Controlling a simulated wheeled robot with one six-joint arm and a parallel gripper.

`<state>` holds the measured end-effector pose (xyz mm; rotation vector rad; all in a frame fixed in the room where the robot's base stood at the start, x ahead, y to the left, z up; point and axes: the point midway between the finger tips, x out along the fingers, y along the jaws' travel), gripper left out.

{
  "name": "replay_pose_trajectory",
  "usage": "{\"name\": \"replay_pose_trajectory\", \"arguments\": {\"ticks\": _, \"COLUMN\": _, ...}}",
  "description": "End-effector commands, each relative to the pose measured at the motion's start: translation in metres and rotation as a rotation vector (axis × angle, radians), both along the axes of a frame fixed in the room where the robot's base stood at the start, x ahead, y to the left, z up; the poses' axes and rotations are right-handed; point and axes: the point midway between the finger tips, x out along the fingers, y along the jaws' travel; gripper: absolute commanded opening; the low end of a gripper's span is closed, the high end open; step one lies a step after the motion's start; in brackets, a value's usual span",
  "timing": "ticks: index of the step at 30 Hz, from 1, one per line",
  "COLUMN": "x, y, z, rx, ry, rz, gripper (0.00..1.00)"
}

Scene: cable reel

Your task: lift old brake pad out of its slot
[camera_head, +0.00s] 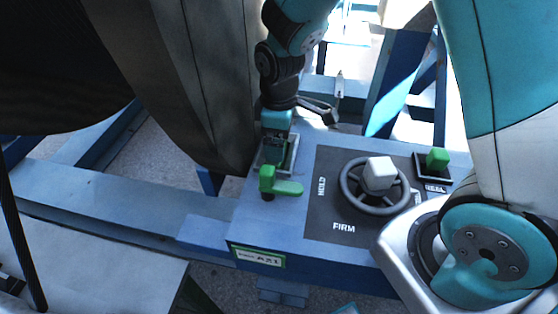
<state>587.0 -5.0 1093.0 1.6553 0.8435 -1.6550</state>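The slot (259,161) is a small framed recess on the blue bench, left of the dark dial plate. My gripper (281,134) is directly above it, pointing down at the end of my teal and black arm. A teal block shows at the gripper's lower end; I cannot tell whether it is part of my gripper or something held. The fingertips are not clear. The old brake pad cannot be made out for certain; it may be hidden in the slot below my gripper. A green L-shaped latch (283,187) stands just in front of the slot.
A handwheel with a pale knob (379,174) is on the dark plate (326,213) marked HOLD and FIRM. A green block (437,159) sits in a black tray (421,167) at right. A large dark reel (188,75) stands close on the left.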

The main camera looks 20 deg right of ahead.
Motion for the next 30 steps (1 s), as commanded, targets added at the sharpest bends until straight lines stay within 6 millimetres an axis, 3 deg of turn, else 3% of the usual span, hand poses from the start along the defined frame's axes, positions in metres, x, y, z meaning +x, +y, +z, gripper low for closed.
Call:
{"name": "replay_pose_trajectory", "arguments": {"ticks": 5, "x": 0.000, "y": 0.000, "z": 0.001, "rx": 0.000, "ry": 0.000, "rz": 0.000, "gripper": 0.96}}
{"name": "replay_pose_trajectory", "arguments": {"ticks": 16, "x": 0.000, "y": 0.000, "z": 0.001, "rx": 0.000, "ry": 0.000, "rz": 0.000, "gripper": 0.13}}
{"name": "replay_pose_trajectory", "arguments": {"ticks": 25, "x": 0.000, "y": 0.000, "z": 0.003, "rx": 0.001, "ry": -0.001, "rz": 0.000, "gripper": 0.12}}
{"name": "replay_pose_trajectory", "arguments": {"ticks": 30, "x": 0.001, "y": 0.000, "z": 0.015, "rx": 0.001, "ry": -0.004, "rz": 0.000, "gripper": 0.12}}
